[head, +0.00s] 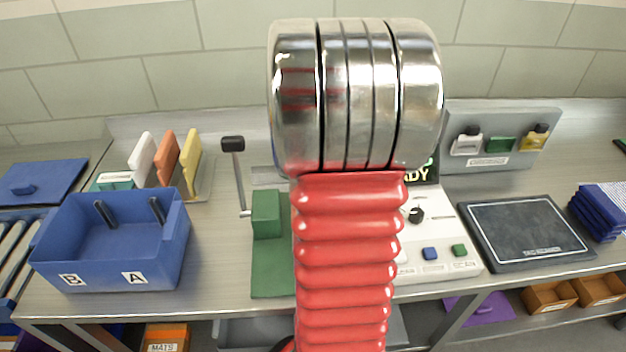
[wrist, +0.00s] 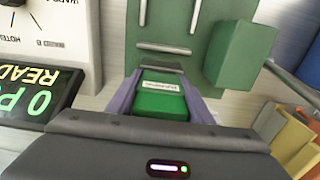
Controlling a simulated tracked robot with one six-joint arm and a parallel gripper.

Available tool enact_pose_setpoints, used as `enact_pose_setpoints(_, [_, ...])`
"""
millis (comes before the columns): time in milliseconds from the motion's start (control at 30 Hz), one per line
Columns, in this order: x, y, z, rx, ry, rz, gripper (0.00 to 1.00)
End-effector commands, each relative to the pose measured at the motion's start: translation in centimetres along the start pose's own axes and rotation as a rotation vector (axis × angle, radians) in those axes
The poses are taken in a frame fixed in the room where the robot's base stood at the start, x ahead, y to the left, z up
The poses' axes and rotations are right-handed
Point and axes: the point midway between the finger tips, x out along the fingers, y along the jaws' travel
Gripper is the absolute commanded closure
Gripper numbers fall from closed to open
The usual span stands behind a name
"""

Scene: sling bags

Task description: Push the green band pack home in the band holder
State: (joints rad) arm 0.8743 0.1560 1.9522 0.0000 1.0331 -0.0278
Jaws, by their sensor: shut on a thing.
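In the wrist view my gripper (wrist: 161,78) has its purple-grey fingers on both sides of a green band pack (wrist: 160,104) with a white label, and is shut on it. The pack's far end is close to a grey metal bar (wrist: 162,67) at the edge of a green plate (wrist: 150,25). I cannot tell whether this bar belongs to the band holder, or how deep the pack sits. In the head view my red and chrome arm hides the gripper and the pack.
A green block (head: 266,214) with a black-knobbed lever (head: 233,144) stands left of my arm. The control panel (head: 437,240) and dark scanner pad (head: 525,232) are to the right. A blue bin (head: 110,250) and upright coloured cards (head: 167,160) are at left. A grey rack (head: 500,125) stands at the back right.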

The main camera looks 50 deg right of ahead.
Motion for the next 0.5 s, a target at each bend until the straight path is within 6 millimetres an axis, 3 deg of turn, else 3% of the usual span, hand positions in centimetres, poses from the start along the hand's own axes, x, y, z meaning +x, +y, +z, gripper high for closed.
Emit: enact_pose_setpoints(500, [0.68,0.0,0.02,0.0,-0.001,0.0,0.76])
